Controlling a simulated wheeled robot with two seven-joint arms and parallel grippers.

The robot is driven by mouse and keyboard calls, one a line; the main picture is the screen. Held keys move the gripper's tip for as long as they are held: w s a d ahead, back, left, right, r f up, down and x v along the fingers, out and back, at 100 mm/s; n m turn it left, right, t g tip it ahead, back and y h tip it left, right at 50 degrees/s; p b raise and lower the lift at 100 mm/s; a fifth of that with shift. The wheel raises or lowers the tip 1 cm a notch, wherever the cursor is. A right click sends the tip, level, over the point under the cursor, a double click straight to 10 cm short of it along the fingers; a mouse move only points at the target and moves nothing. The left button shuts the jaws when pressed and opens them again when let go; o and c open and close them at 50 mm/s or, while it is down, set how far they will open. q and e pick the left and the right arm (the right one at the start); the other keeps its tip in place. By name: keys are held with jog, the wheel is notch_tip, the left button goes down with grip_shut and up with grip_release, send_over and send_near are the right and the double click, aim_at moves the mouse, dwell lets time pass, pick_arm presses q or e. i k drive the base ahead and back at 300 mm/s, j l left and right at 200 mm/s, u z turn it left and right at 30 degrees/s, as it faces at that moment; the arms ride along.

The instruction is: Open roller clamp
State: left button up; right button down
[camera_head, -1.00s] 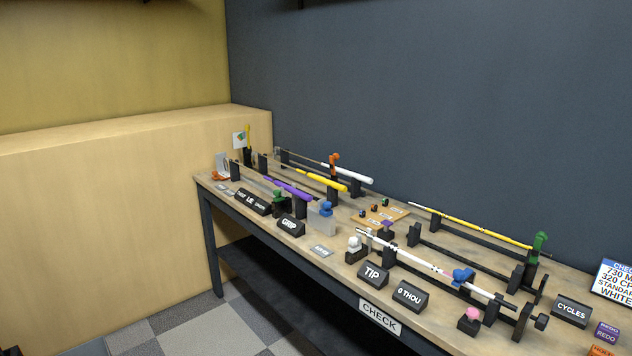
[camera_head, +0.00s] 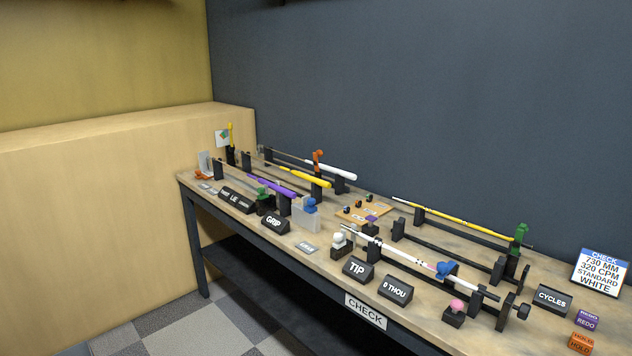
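No gripper of mine shows in the head view. No part is labelled as the roller clamp, and I cannot tell for sure which one it is. A blue clamp-like piece (camera_head: 446,270) sits on the white shaft (camera_head: 400,255) in the front rack. A green clamp-like piece (camera_head: 520,238) stands at the right end of the yellow shaft (camera_head: 455,218). An orange piece (camera_head: 319,160) stands by the white grip (camera_head: 335,170) at the back left. Another blue piece (camera_head: 309,206) sits on a pale block. Whether any of them is open is too small to tell.
The workbench (camera_head: 420,318) runs from left to right along the dark wall. Signs read GRIP (camera_head: 275,223), TIP (camera_head: 358,269), 0 THOU (camera_head: 395,291) and CYCLES (camera_head: 553,299). A check board (camera_head: 600,272) stands at the right. The floor (camera_head: 150,325) at front left is clear.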

aim_at(444, 269)
jog(key=k+l+z, duration=0.1)
jog(key=l+z, duration=0.25)
jog(key=k+l+z, duration=0.1)
jog(key=l+z, duration=0.25)
